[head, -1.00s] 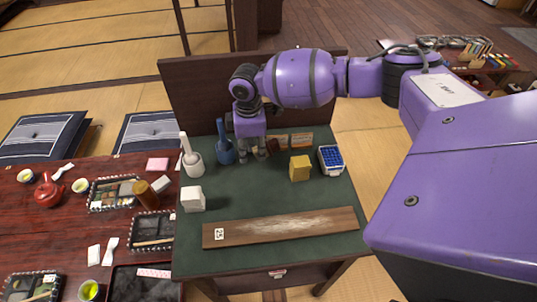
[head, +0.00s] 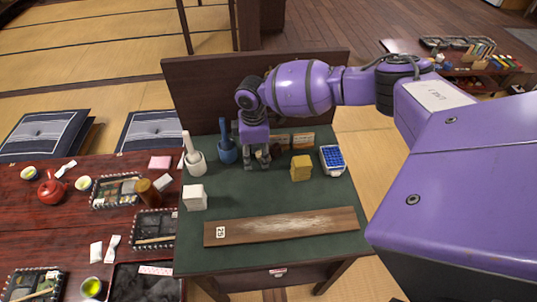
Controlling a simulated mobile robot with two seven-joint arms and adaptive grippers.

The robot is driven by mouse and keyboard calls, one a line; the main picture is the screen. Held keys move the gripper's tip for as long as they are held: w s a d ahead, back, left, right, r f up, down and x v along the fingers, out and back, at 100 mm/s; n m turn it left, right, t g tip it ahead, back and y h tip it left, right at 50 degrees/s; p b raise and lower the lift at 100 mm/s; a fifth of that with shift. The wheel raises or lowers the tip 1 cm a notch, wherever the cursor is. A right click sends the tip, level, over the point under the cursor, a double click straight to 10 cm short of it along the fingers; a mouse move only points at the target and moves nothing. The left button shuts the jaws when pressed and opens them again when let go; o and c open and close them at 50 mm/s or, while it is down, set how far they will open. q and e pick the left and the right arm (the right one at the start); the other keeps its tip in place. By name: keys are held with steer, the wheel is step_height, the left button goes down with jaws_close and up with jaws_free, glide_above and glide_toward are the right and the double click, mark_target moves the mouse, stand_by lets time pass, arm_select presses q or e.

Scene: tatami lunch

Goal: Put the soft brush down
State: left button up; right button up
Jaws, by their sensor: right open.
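My right gripper (head: 257,160) points down, low over the green top of the small work table (head: 255,190), near its back edge. Its fingers are apart and I see nothing held between them. I cannot clearly make out the soft brush. A small dark reddish-brown shape (head: 282,143) shows just behind and right of the gripper, partly hidden by it, and I cannot tell what it is. My left gripper is not in view.
A yellow block (head: 301,168) and a blue-filled box (head: 332,159) stand right. A white block (head: 194,198) and a wooden board (head: 280,227) lie in front. The table's middle is clear.

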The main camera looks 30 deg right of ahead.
steer(key=shift+f, duration=0.15)
step_height(320, 180, up, 8)
steer(key=shift+a, duration=0.3)
steer(key=shift+f, duration=0.1)
stand_by(0.3)
